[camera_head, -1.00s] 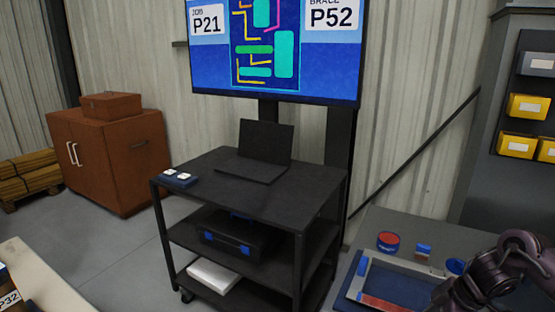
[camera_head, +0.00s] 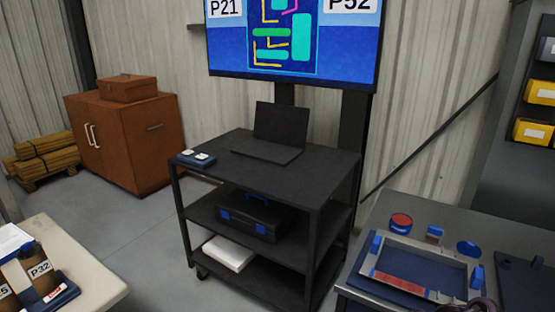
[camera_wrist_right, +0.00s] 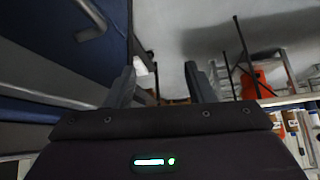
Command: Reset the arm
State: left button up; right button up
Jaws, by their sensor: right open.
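My right gripper (camera_wrist_right: 163,85) shows in the right wrist view with its two dark fingers apart and nothing between them. Past the fingers is a grey floor. In the head view only a small dark part of my right arm shows at the bottom right edge, below the grey tray; the gripper itself is out of that view. My left arm and gripper do not show in either view.
A grey table with a framed tray (camera_head: 415,262) and red and blue parts is at the right. A black cart (camera_head: 270,180) with a laptop (camera_head: 275,134) stands mid-picture. A pale table (camera_head: 75,260) with tubes is at the left. Grey floor lies between.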

jog(key=s+a+f+m+h, duration=0.1)
jog(key=s+a+f+m, duration=0.15)
jog(key=s+f, duration=0.85)
jog(key=s+a+f+m+h, duration=0.1)
jog(key=s+f+m+h, duration=0.35)
jog(key=f, duration=1.05)
jog(key=s+a+f+g, duration=0.1)
jog(key=s+f, duration=0.2)
jog(key=s, duration=0.6)
jog(key=s+a+f+g, duration=0.1)
jog(key=s+f, duration=0.2)
jog(key=s, duration=0.7)
jog(key=s+a+f+g, duration=0.1)
jog(key=s+f, duration=0.3)
jog(key=s, duration=0.6)
jog(key=shift+a+g, duration=0.25)
jog(key=shift+g, duration=0.05)
